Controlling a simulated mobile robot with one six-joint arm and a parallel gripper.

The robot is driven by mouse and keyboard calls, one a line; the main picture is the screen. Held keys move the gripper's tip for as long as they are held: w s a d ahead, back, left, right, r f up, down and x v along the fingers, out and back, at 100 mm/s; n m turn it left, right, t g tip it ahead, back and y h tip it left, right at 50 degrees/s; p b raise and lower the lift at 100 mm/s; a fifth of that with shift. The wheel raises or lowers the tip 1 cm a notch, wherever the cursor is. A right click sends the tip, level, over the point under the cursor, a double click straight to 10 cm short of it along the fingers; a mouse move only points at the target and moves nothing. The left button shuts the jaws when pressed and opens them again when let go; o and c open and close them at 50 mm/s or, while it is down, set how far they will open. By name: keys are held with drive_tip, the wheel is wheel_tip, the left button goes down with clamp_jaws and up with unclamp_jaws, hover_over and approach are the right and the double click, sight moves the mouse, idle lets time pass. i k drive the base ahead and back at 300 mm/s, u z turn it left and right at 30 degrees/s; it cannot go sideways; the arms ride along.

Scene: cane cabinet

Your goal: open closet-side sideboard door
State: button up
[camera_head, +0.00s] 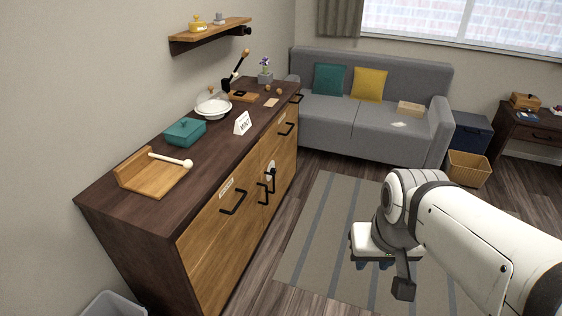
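The sideboard (115,208) has a dark top and wooden fronts and stands along the left wall. Its near front (215,250) carries a black bar handle (233,203) and a pale label. Further along are upright black handles (263,193) close together, with a white round item by them, then another bar handle (287,129). The fronts look shut. No closet shows, so I cannot tell which door is closet-side. My gripper (382,268) hangs over the rug, right of the sideboard and apart from it. Its fingers are partly hidden, and nothing held is visible.
On the sideboard are a cutting board (150,182), a teal dish (186,131), a white domed dish (212,105) and a small sign (242,123). A grey sofa (325,120) stands behind. The striped rug (325,220) is clear. A grey bin (113,304) is at bottom left.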

sight(213, 279)
drive_tip(key=u, duration=0.15)
drive_tip(key=i, duration=0.95)
drive_tip(key=z, duration=0.05)
